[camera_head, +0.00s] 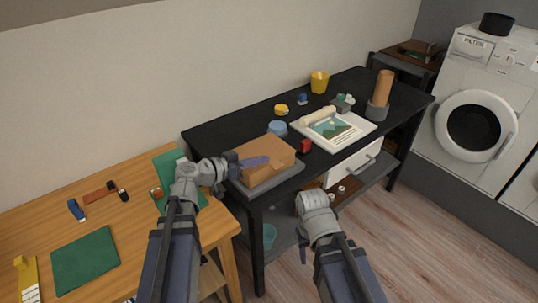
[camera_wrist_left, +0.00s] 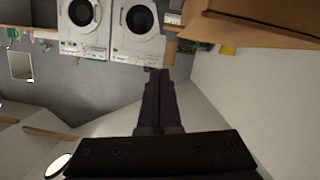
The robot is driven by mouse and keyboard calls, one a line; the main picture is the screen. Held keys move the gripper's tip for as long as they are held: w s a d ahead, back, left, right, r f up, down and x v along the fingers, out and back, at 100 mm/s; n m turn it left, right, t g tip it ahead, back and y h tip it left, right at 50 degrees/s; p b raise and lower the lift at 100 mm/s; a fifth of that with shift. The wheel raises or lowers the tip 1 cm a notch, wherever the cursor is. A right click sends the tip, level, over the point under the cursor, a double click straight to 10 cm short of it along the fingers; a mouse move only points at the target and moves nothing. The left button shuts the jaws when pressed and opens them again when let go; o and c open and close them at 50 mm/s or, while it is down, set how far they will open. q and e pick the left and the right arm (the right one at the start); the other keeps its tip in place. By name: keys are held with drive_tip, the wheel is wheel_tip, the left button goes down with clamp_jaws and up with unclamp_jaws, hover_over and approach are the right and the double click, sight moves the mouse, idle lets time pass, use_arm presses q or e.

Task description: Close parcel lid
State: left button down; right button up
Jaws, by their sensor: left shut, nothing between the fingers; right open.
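The brown cardboard parcel (camera_head: 285,156) sits on a grey tray or board (camera_head: 273,186) at the near left end of the black desk. My left gripper (camera_head: 268,160) is shut and empty. Its fingers lie across the parcel in the head view and hide part of it. I cannot tell whether they touch it, or how far its lid is open. In the left wrist view the shut fingers (camera_wrist_left: 157,77) point up, and brown cardboard (camera_wrist_left: 250,32) shows at the upper right, apart from them. My right gripper (camera_head: 302,254) is low in front of the desk, away from the parcel, mostly hidden by its wrist.
The black desk (camera_head: 232,124) holds a blue round tub (camera_head: 277,128), a red block (camera_head: 305,146), a white picture board (camera_head: 350,126) and a brown cylinder (camera_head: 383,88). A wooden table (camera_head: 135,240) with green mats stands left. Open floor (camera_head: 430,220) lies right.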

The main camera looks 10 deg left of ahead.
use_arm(q)
drive_tip(key=shift+p+v, duration=0.45)
drive_tip(key=shift+v, duration=2.15)
drive_tip(key=shift+s, duration=0.1)
drive_tip(key=s+d+f+g+y+p, duration=0.2)
drive_tip(key=s+d+f+g+p, duration=0.4)
drive_tip(key=d, duration=0.4)
drive_tip(key=s+n+g+y+p, duration=0.3)
drive_tip(key=s+g+y+p, duration=0.1)
drive_tip(key=s+y, duration=0.5)
drive_tip(key=shift+s+a+f+g+y, duration=0.3)
drive_tip(key=shift+a+y, duration=0.15)
drive_tip(key=shift+y, duration=0.35)
